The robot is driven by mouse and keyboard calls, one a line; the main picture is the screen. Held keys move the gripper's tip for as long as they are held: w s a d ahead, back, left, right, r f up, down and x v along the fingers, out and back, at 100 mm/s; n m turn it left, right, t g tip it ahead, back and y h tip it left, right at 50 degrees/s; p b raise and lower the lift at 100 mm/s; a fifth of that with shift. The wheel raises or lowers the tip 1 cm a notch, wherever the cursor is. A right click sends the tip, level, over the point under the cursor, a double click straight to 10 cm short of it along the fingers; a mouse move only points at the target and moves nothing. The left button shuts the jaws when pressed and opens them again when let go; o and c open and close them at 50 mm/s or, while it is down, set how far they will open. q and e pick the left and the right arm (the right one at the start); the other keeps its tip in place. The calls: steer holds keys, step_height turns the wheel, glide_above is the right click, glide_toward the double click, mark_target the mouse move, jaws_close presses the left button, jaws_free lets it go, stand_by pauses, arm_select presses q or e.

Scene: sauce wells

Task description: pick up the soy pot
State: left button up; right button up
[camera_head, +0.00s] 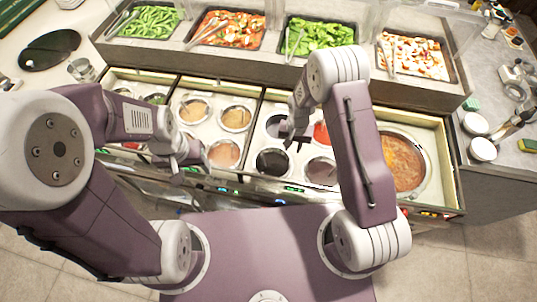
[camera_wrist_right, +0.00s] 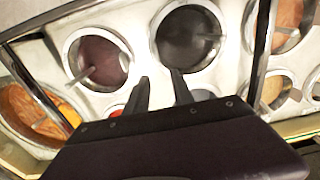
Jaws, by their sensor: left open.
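The soy pot (camera_head: 272,162), a round well of very dark sauce, sits in the front row of the middle counter section. It also shows in the right wrist view (camera_wrist_right: 187,40), with a utensil handle at its rim. My right gripper (camera_head: 293,142) is above and just behind it; its two fingers are apart and empty in the right wrist view (camera_wrist_right: 160,82), pointing toward the gap between the dark pot and the brownish-red pot. My left gripper (camera_head: 180,165) is open, left of the soy pot, near the pinkish pot.
A brownish-red pot (camera_head: 320,171) stands right of the soy pot, and a red one (camera_head: 321,134) behind it. A pinkish pot (camera_head: 223,153) is to the left, past a divider. A large orange-brown pot (camera_head: 403,163) is at right. Food trays (camera_head: 232,29) line the back.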

steer(key=f, duration=0.2)
steer(key=s+f+p, duration=0.1)
steer(key=f, duration=0.1)
steer(key=shift+s, duration=0.2)
steer(key=shift+s+a+f+p, duration=0.1)
steer(key=shift+f+p, duration=0.15)
steer(key=shift+p, duration=0.05)
steer(key=f, duration=0.1)
steer(key=f+p, duration=0.1)
steer(key=f, duration=0.1)
steer(key=shift+s+a+f+p, duration=0.15)
steer(key=shift+s+f+p, duration=0.15)
steer(key=shift+f, duration=0.1)
arm_select(q)
step_height(320, 180, up, 4)
steer(key=shift+s+d+r, duration=0.1)
steer(key=shift+s, duration=0.05)
arm_select(e)
steer(key=shift+w+f, duration=0.2)
steer(key=shift+f, duration=0.25)
steer(key=shift+s, duration=0.1)
jaws_close()
arm_select(q)
steer(key=shift+s, duration=0.1)
arm_select(e)
steer(key=shift+r, duration=0.1)
